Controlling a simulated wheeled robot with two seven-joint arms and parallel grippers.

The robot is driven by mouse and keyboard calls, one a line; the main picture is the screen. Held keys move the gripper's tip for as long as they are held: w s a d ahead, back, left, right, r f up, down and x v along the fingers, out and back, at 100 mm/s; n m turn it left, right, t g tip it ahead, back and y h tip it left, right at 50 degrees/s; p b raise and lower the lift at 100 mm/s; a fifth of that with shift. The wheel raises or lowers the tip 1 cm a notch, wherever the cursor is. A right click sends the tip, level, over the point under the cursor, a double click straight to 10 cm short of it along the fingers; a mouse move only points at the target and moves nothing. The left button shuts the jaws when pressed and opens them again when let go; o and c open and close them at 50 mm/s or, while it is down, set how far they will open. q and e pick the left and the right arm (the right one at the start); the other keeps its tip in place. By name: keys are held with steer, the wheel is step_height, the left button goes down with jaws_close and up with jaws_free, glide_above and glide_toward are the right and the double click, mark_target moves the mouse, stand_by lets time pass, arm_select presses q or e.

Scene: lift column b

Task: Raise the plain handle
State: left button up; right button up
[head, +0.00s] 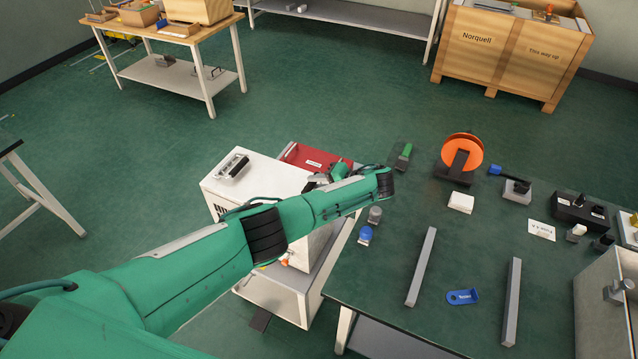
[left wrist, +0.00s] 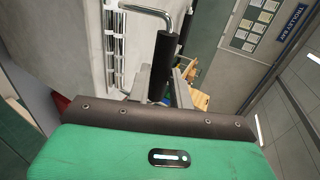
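A handle (left wrist: 166,55) with a plain black grip on a bent metal bar shows in the left wrist view, in front of a pale cabinet face. My left gripper (left wrist: 163,88) has its two grey fingers apart, one on each side of the grip's lower end. A thin gap seems to show on the right of the grip, so I see no firm hold. In the head view my left gripper (head: 318,180) is at the right side of the white cabinet (head: 265,182), largely hidden by my forearm. The handle cannot be made out there. My right gripper is not in view.
A red panel (head: 304,157) lies just behind my left gripper. The green-topped table (head: 385,262) to the right holds an orange reel (head: 461,154), grey bars (head: 421,267) and small parts. A wooden crate (head: 511,50) stands far back. The floor behind the cabinet is clear.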

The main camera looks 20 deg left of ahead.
arm_select(q)
steer(key=o, duration=0.4)
steer(key=shift+w+r, duration=0.15)
steer(key=shift+c, duration=0.2)
steer(key=shift+o, duration=0.2)
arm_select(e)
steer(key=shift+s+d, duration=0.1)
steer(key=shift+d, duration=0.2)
arm_select(q)
steer(key=shift+d, duration=0.1)
steer(key=shift+d, duration=0.3)
steer(key=b+v, duration=0.1)
steer(key=v, duration=1.2)
steer(key=shift+b, duration=0.3)
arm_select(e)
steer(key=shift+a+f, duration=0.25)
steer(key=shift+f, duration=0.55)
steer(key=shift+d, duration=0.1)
